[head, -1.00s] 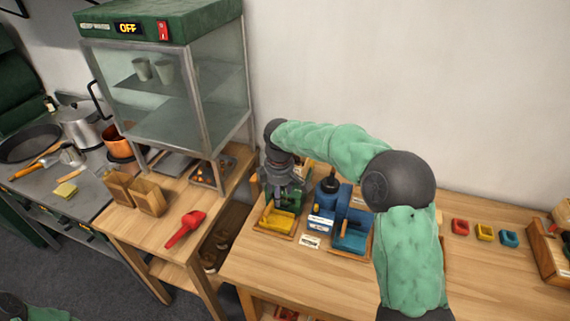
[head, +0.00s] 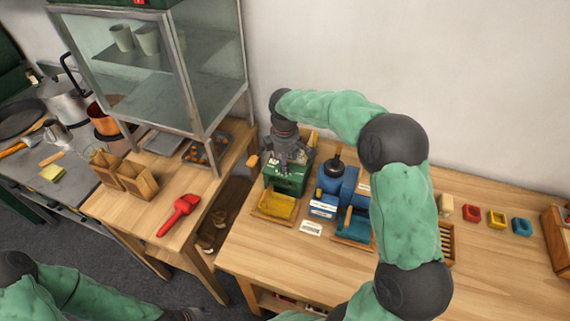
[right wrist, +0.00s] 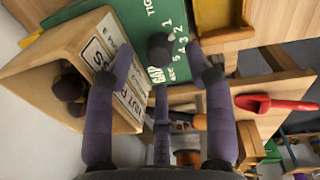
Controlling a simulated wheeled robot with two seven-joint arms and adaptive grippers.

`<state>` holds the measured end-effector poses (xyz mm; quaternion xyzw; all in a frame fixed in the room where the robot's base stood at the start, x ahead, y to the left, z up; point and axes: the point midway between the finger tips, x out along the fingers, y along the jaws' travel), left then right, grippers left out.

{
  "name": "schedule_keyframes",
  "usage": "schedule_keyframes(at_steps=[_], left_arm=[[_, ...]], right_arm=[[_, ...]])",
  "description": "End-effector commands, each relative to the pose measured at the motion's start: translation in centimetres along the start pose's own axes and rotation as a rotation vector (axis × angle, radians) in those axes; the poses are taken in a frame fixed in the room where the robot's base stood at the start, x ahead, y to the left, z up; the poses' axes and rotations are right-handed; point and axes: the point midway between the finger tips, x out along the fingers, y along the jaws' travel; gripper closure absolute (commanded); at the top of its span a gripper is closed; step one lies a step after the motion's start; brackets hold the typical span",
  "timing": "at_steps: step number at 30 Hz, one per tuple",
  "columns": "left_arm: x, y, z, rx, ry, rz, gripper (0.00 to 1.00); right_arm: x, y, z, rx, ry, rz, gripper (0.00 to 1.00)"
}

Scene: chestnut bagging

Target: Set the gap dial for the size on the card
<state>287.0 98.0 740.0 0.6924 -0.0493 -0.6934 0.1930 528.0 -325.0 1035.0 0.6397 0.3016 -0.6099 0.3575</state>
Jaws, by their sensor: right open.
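The green machine (head: 287,180) stands at the back left of the right-hand table, with a yellow tray (head: 275,206) in front. In the right wrist view its green face (right wrist: 125,25) shows a dark round gap dial (right wrist: 160,46) beside white numbers and the words "TIGHT" and "GAP". My right gripper (head: 289,160) is over this machine. In the wrist view the right gripper (right wrist: 160,62) is open, its fingers on either side of the dial; contact cannot be told. A small white card (head: 311,228) lies on the table; its print is unreadable.
A blue machine (head: 335,190) with a blue tray (head: 352,226) stands close to the right. A labelled wooden box (right wrist: 55,60) holding dark round things is beside the dial. A red scoop (head: 180,212) lies on the left table. The front of the right-hand table is clear.

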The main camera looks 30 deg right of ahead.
Motion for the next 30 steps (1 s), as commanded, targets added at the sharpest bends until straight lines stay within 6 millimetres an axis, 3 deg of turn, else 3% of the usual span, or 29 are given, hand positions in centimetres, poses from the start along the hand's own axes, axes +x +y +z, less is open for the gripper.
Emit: schedule_keyframes(at_steps=[6,17,23,30], left_arm=[[0.5,-0.2,0.0,0.000,0.000,0.000,0.56],[0.5,-0.2,0.0,0.000,0.000,0.000,0.56],[0.5,-0.2,0.0,0.000,0.000,0.000,0.56],[0.5,-0.2,0.0,0.000,0.000,0.000,0.56]], right_arm=[[2.3,0.0,0.0,0.000,0.000,0.001,0.46],[2.7,0.0,0.0,0.000,0.000,0.001,0.46],[2.7,0.0,0.0,0.000,0.000,0.000,0.97],[2.7,0.0,0.1,0.001,-0.001,0.000,1.00]])
